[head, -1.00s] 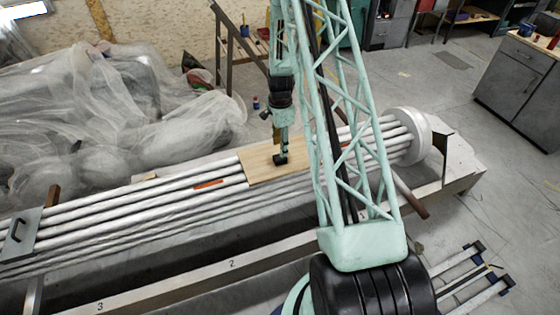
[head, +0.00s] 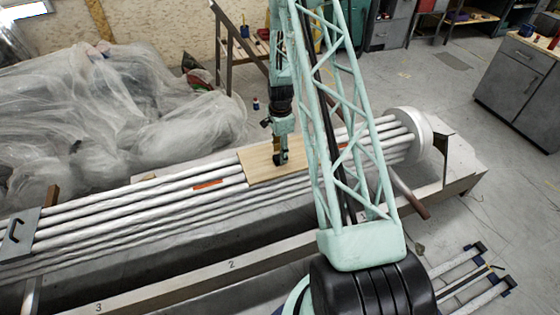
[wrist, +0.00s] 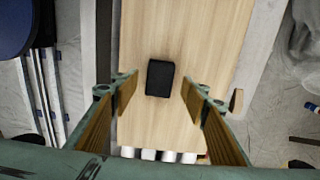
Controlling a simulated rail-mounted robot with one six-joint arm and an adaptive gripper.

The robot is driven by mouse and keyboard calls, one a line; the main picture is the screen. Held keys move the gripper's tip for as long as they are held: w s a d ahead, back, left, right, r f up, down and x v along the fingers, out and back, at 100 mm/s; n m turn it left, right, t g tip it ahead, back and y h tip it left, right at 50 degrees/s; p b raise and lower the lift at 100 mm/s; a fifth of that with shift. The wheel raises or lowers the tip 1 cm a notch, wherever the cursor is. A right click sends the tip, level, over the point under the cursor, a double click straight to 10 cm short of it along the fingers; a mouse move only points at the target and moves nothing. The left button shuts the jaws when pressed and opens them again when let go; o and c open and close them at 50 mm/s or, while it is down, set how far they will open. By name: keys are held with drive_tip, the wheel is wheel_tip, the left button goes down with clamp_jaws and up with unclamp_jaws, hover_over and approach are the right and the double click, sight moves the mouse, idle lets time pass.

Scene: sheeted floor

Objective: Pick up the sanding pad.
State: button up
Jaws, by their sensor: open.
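The sanding pad, a small black block (wrist: 160,78), lies on a pale wooden board (wrist: 215,40). In the head view it shows as a dark spot (head: 280,159) on the board (head: 257,165), right under my gripper (head: 281,150). In the wrist view my gripper (wrist: 158,91) is open, with brown-faced fingers to the left and right of the pad. There is a gap on each side and nothing is held. The pad appears just beyond the fingertips; the exact height between them cannot be told.
The board rests across several long white pipes (head: 120,204) with a round white end cap (head: 413,130). Plastic sheeting (head: 110,110) is heaped behind on the left. A small bottle (head: 256,103) stands on the floor behind. A grey cabinet (head: 520,85) is at the right.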

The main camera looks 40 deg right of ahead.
drive_tip(key=shift+f+b, duration=0.3)
drive_tip(key=shift+f, duration=1.15)
drive_tip(key=c, duration=0.9)
